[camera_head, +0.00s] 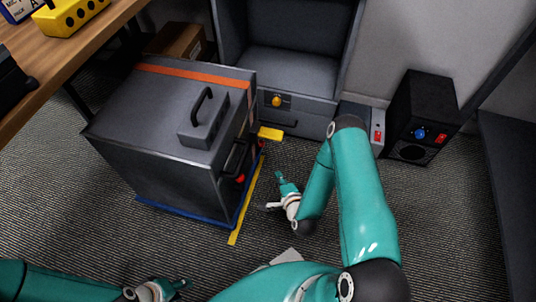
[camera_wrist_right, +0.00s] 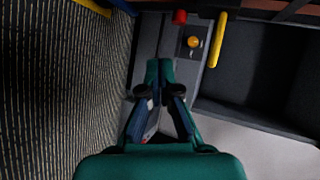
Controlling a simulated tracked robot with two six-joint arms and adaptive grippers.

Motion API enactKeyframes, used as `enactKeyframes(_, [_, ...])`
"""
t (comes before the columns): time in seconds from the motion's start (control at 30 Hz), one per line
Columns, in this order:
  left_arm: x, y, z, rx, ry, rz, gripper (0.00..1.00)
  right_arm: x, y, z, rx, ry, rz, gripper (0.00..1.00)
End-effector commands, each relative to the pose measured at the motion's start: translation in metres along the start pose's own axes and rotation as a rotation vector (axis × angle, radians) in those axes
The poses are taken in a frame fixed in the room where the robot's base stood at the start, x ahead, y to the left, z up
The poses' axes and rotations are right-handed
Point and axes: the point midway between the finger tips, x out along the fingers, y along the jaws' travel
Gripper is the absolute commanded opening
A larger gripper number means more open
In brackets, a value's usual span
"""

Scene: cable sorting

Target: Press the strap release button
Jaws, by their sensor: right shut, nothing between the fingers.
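A large dark grey case (camera_head: 150,110) stands on the floor at left, with an orange strap (camera_head: 190,74) over its top. A round yellow-orange button (camera_head: 277,101) sits on a dark plate on the cabinet's lower front. It also shows at the top of the right wrist view (camera_wrist_right: 193,41). Which control releases the strap is not clear. My right gripper (camera_head: 279,182) is shut and empty, right of the case and apart from the button. Its fingers show in the right wrist view (camera_wrist_right: 160,75). My left gripper (camera_head: 180,285) is at the bottom left; its finger gap is unclear.
The open grey cabinet (camera_head: 297,75) stands behind. A yellow bar (camera_head: 270,133) projects near its base. A black box (camera_head: 420,115) with a blue knob and red switch stands at right. A wooden table (camera_head: 75,50) is at upper left. Carpet is open around my right gripper.

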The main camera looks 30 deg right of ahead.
Motion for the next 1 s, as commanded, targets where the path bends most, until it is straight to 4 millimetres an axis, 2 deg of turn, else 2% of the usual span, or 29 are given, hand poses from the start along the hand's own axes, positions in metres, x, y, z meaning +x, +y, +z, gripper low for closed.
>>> enactKeyframes(0.27, [0.004,-0.002,0.000,0.000,0.000,0.000,0.40,0.011,0.001,0.000,-0.002,0.001,-0.002,0.00])
enactKeyframes(0.47, [0.015,-0.006,0.000,0.000,0.000,0.000,0.40,0.043,0.002,0.000,-0.003,0.001,-0.005,0.00])
enactKeyframes(0.77, [0.036,-0.013,0.000,0.000,0.000,0.000,0.40,0.104,0.002,0.000,-0.001,0.000,-0.005,0.00])
enactKeyframes(1.0, [0.043,-0.016,0.000,0.000,0.000,0.000,0.40,0.129,-0.017,-0.001,-0.001,0.001,-0.002,0.00])
